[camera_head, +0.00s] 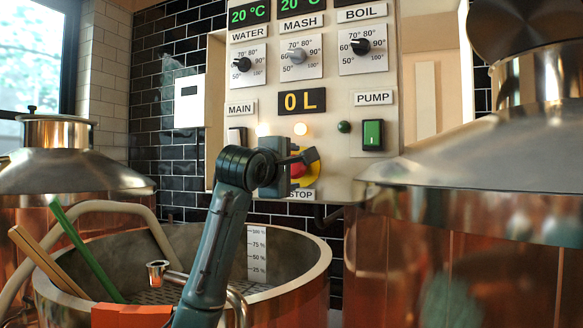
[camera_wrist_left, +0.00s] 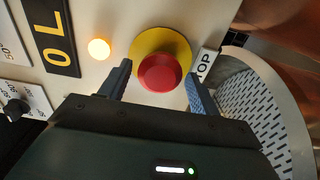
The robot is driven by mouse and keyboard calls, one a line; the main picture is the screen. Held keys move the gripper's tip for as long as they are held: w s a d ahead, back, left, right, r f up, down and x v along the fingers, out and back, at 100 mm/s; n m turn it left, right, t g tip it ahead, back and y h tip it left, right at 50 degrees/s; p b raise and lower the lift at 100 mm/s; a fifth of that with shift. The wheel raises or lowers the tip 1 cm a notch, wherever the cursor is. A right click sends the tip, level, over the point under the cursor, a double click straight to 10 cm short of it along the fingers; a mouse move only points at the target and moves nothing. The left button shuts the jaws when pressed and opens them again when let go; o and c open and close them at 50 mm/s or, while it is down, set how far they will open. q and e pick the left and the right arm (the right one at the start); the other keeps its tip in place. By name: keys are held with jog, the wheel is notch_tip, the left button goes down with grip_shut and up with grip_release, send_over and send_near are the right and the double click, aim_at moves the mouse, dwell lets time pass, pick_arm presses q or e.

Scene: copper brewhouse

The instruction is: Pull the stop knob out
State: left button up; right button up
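The stop knob (camera_head: 297,171) is a red mushroom button on a yellow disc (camera_head: 312,169) low on the panel, above the STOP label, partly hidden behind my left gripper in the head view. In the left wrist view the red knob (camera_wrist_left: 163,73) sits on its yellow disc (camera_wrist_left: 149,40). My left gripper (camera_head: 300,168) is in front of it. In the wrist view its two fingers (camera_wrist_left: 158,78) stand apart, one on either side of the knob, with a gap on the left and a narrower one on the right. My right gripper is in neither view.
The control panel (camera_head: 332,110) carries dials, a lit lamp (camera_head: 300,129) above the knob and a green PUMP switch (camera_head: 373,135) to the right. An open copper vessel (camera_head: 300,262) lies below. A large copper kettle (camera_head: 450,255) stands close on the right.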

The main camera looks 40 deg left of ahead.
pick_arm(q)
jog(key=c, duration=0.7)
jog(key=shift+c, duration=0.2)
jog(key=shift+s+d, duration=0.15)
jog(key=shift+s, duration=0.35)
jog(key=o, duration=0.8)
jog(key=shift+s+d+b, duration=0.1)
jog(key=shift+s+b, duration=0.2)
jog(key=shift+b, duration=0.05)
jog(key=b+v, duration=0.1)
jog(key=v, duration=0.4)
jog(key=shift+s+d, duration=0.1)
jog(key=shift+s, duration=0.1)
